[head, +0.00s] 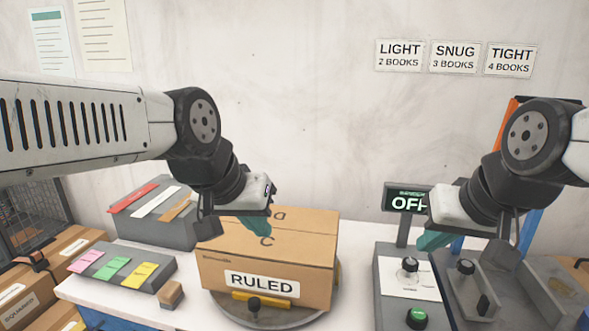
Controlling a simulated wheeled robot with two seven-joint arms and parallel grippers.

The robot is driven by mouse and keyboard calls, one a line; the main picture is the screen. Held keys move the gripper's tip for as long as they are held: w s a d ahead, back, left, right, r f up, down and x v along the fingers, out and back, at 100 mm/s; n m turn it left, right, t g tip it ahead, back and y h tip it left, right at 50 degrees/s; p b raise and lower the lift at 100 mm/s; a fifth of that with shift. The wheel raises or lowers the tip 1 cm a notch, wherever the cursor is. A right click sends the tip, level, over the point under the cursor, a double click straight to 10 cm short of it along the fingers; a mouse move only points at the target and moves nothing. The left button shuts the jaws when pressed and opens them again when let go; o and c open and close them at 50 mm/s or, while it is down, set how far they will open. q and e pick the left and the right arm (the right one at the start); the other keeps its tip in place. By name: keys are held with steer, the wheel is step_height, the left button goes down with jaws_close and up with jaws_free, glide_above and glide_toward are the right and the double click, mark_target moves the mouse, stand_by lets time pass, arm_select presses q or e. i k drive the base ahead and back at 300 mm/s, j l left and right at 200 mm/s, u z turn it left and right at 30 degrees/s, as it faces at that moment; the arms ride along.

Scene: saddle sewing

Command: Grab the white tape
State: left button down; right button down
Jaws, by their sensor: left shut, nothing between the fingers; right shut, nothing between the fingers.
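A white strip (155,202), which looks like the white tape, lies on top of a sloped grey block (150,230) at the left of the bench, between a red strip (133,197) and an orange strip (177,209). My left gripper (256,228) is shut and empty, with teal fingertips. It is to the right of the white strip, in front of the cardboard box's top in the picture; I cannot tell if it touches the box. My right gripper (436,238) is shut and empty at the right, near the OFF display (404,203).
A cardboard box (265,255) marked RULED stands on a round turntable (268,317). A lower grey block (122,270) with pink, green and yellow strips is at front left, beside a small wooden block (171,294). A control panel (388,290) stands right.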

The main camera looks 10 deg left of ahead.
mark_target(153, 204)
steer(key=u, duration=1.4)
steer(key=i+j+z, duration=0.15)
steer(key=j, duration=0.25)
steer(key=i+j+z, duration=0.1)
steer(key=i+j, duration=0.15)
steer(key=j, duration=0.15)
steer(key=i+j+z, duration=0.15)
steer(key=j, duration=0.25)
steer(key=i+j+z, duration=0.15)
steer(key=j, duration=0.3)
steer(key=i+j+z, duration=0.15)
steer(key=j, duration=0.3)
steer(key=i+j+z, duration=0.1)
steer(key=j, duration=0.35)
steer(key=i+j+z, duration=0.15)
steer(key=j, duration=0.35)
